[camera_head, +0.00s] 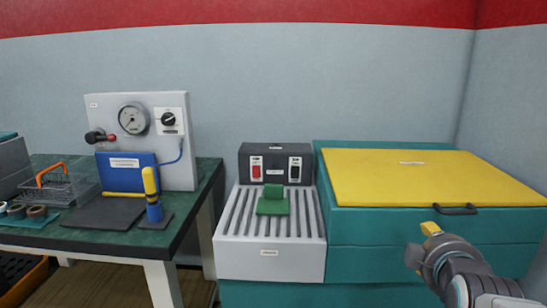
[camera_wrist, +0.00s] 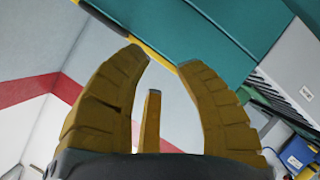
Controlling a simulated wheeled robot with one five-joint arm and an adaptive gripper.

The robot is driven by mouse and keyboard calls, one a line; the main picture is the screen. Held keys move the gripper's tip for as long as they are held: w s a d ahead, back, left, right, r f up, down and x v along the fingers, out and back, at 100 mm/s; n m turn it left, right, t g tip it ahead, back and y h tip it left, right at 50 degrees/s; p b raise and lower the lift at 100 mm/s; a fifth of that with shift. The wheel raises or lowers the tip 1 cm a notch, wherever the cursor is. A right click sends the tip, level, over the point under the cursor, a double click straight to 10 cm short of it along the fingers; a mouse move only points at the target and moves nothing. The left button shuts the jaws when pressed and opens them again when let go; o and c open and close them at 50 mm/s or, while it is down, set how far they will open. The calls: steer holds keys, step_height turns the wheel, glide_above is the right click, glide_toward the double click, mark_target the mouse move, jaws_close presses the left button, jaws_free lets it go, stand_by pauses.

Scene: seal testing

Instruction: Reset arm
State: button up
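My gripper (camera_head: 432,230) is at the lower right in the head view, in front of the teal cabinet with the yellow lid. In the wrist view its yellow fingers (camera_wrist: 160,75) are spread apart with a clear gap between the tips. Nothing is held between them. The arm behind it runs off the lower right corner of the head view.
A teal chest (camera_head: 370,230) with a yellow lid (camera_head: 420,175) and dark handle (camera_head: 455,209) stands close behind my gripper. Left of it is a grey slatted unit (camera_head: 268,262) bearing a green block (camera_head: 273,204). A green-topped bench (camera_head: 185,205) with a gauge panel (camera_head: 180,150) stands further left.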

steer(key=s+a+r+m+g+y+p, duration=0.2)
steer(key=s+a+r+g+p, duration=0.3)
steer(key=s+p, duration=0.5)
steer(key=s+a+r+m+g+y+p, duration=0.2)
steer(key=s+a+r+m+g+p, duration=0.2)
steer(key=s+p, duration=0.6)
steer(key=a+r+m+p, duration=0.1)
steer(key=a+r+p, duration=0.1)
steer(key=a+p, duration=0.1)
steer(key=shift+a+r+g+p, duration=0.15)
steer(key=shift+r+g+p, duration=0.25)
steer(key=shift+p, duration=0.4)
